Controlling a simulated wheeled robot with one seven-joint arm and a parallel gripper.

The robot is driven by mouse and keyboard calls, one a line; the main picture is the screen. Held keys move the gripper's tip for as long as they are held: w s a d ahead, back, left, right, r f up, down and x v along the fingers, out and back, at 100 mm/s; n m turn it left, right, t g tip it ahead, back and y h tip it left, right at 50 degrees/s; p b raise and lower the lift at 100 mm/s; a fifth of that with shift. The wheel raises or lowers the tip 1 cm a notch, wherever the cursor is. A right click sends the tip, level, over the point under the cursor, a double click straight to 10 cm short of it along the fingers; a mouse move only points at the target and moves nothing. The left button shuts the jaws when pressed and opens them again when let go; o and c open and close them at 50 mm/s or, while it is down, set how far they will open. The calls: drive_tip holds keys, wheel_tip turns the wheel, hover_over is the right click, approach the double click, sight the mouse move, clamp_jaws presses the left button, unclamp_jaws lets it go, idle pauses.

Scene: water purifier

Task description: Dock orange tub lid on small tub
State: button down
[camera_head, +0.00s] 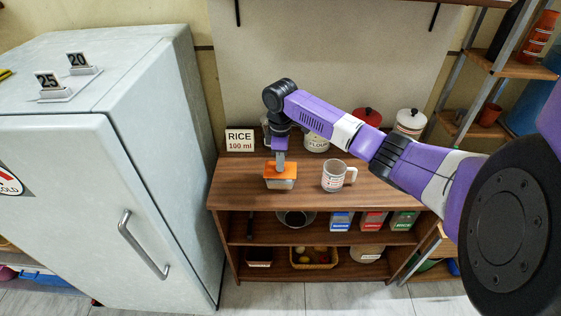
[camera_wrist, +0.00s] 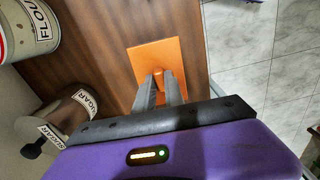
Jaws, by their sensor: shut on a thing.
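The orange tub lid (camera_head: 283,167) is at the top of the small tub (camera_head: 281,183) on the wooden counter, in the head view. The tub is pale grey below the lid. In the wrist view the orange lid (camera_wrist: 152,56) is a flat rectangle with a round knob. My gripper (camera_head: 280,166) comes down from above and is shut on the lid's knob, which shows between the fingertips (camera_wrist: 159,75) in the wrist view. The tub is hidden under the lid in the wrist view. I cannot tell whether the lid is fully seated.
A measuring mug (camera_head: 334,176) stands right of the tub. A RICE 100 ml sign (camera_head: 239,140), a flour canister (camera_head: 316,142) and other canisters stand at the back. A sugar jar (camera_wrist: 72,112) shows in the wrist view. The fridge (camera_head: 110,190) is left of the counter.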

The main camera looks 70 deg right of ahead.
drive_tip(key=shift+f, duration=0.5)
drive_tip(key=c, duration=1.4)
unclamp_jaws()
drive_tip(key=shift+c, duration=0.2)
drive_tip(key=shift+r, duration=0.15)
wheel_tip(320, 180, up, 13)
drive_tip(key=b, duration=0.2)
